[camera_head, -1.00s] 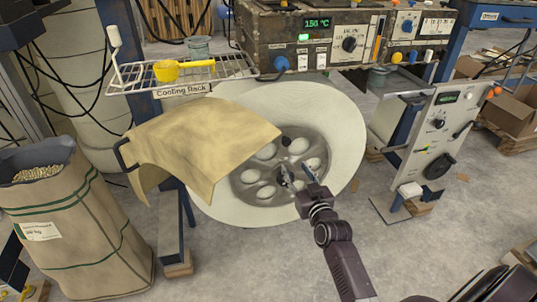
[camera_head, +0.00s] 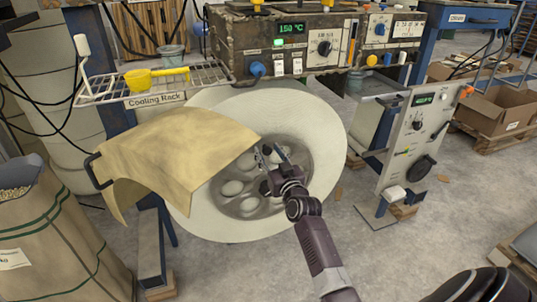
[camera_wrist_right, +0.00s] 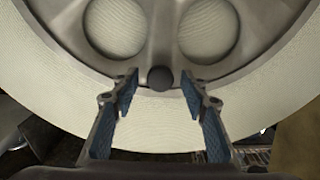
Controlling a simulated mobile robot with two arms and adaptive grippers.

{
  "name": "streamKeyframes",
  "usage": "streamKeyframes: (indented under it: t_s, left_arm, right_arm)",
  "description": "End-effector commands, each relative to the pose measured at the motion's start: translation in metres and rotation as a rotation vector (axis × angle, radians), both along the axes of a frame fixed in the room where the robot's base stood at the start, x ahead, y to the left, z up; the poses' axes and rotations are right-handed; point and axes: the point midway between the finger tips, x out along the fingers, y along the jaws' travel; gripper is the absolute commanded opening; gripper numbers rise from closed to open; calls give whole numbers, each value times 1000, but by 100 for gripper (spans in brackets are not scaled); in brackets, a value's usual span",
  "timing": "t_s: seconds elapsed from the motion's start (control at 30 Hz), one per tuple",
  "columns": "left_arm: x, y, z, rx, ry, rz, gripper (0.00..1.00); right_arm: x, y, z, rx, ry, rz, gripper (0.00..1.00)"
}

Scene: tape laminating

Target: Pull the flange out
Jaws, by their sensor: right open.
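The flange (camera_head: 231,205) is a grey metal disc with several round holes, set in the middle of a large pale tape roll (camera_head: 330,110). It also shows in the wrist view (camera_wrist_right: 160,35), with a dark round knob (camera_wrist_right: 160,78) near its rim. My right gripper (camera_head: 272,155) is over the flange's upper part in the head view and hides some of it. In the wrist view my right gripper's open fingers (camera_wrist_right: 160,88) stand on either side of the knob, with visible gaps. I cannot tell how deep the fingertips reach. My left gripper is not in view.
A tan sheet (camera_head: 165,150) hangs in front of the roll's left side. A control box (camera_head: 240,45) stands behind, a panel unit (camera_head: 415,145) right.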

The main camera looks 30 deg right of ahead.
Motion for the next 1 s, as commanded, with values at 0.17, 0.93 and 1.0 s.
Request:
streamKeyframes:
  t_s: [0.17, 0.93, 1.0]
  left_arm:
    - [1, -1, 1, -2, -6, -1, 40]
    - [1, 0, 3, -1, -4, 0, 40]
    - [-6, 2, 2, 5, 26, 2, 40]
  right_arm:
    - [1, 0, 0, 0, 0, 0, 41]
    - [-1, 0, 0, 0, 1, 0, 0]
    - [-4, 1, 1, 0, 3, 0, 0]
